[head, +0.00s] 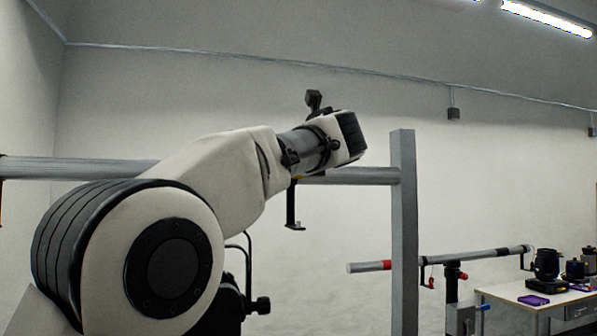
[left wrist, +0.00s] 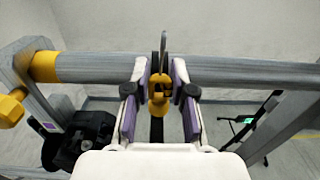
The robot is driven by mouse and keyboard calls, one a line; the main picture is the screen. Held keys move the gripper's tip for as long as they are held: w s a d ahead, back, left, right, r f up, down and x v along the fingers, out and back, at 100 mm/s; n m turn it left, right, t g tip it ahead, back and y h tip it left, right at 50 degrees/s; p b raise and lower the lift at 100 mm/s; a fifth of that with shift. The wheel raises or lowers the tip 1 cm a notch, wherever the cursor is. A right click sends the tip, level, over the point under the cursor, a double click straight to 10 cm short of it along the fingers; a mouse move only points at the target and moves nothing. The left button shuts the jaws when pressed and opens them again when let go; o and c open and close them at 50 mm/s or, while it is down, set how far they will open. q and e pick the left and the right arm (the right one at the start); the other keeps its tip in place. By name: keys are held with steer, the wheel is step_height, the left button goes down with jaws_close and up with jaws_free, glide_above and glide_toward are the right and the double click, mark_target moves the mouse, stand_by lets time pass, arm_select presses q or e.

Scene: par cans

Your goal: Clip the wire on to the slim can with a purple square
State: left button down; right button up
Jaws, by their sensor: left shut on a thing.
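In the left wrist view my left gripper (left wrist: 160,88) has its purple-padded fingers closed around a small yellow clip (left wrist: 159,84). A thin grey piece stands up from the clip, in front of a horizontal grey bar (left wrist: 230,72). I take the clip for the end of the wire; no long run of wire shows. My right gripper is not in view.
A grey upright post (head: 403,230) stands at the bar's right end. Further right are a lower bar (head: 450,258) on a stand and a table (head: 500,294) with dark cans (head: 547,263) and a purple item (head: 533,299). A yellow knob (left wrist: 12,107) sticks out at left.

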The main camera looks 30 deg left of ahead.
arm_select(q)
steer(key=shift+w+a+f, duration=0.1)
steer(key=shift+w+f, duration=0.05)
steer(key=shift+f, duration=0.2)
steer(key=shift+f+b, duration=0.1)
steer(key=shift+b, duration=0.25)
steer(key=shift+f+b, duration=0.45)
steer(key=shift+f, duration=0.2)
steer(key=shift+f+b, duration=0.3)
steer(key=shift+f, duration=0.05)
steer(key=shift+f+b, duration=1.55)
steer(key=shift+f, duration=0.5)
